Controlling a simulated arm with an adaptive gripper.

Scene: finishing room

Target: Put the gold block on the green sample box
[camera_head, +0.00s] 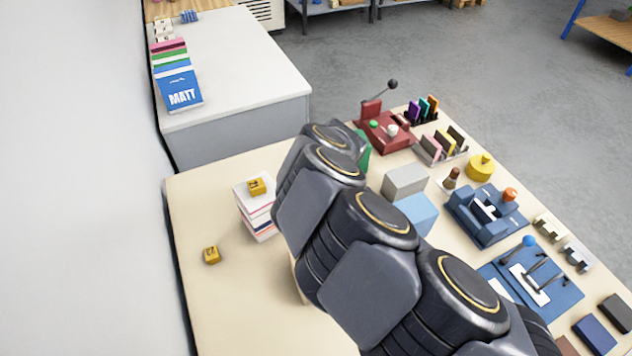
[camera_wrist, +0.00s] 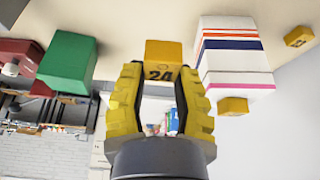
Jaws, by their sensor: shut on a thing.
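My gripper (camera_wrist: 160,75) is shut on a gold block (camera_wrist: 163,52) marked 24, held between its yellow fingertips. In the head view my arm hides the gripper and this block. The green sample box (camera_wrist: 67,60) stands to the left of the held block in the wrist view, apart from it. In the head view only a strip of the green box (camera_head: 364,152) shows behind my arm. A second gold block (camera_head: 257,187) lies on a white striped stack (camera_head: 259,220). A third gold block (camera_head: 211,254) lies on the bare table to the left.
The stack (camera_wrist: 234,65) is to the right of my gripper in the wrist view. A dark red device (camera_head: 385,132) with a lever is beyond the green box. Grey (camera_head: 404,182) and light blue (camera_head: 415,212) boxes stand right of my arm. The table's left front (camera_head: 235,310) is clear.

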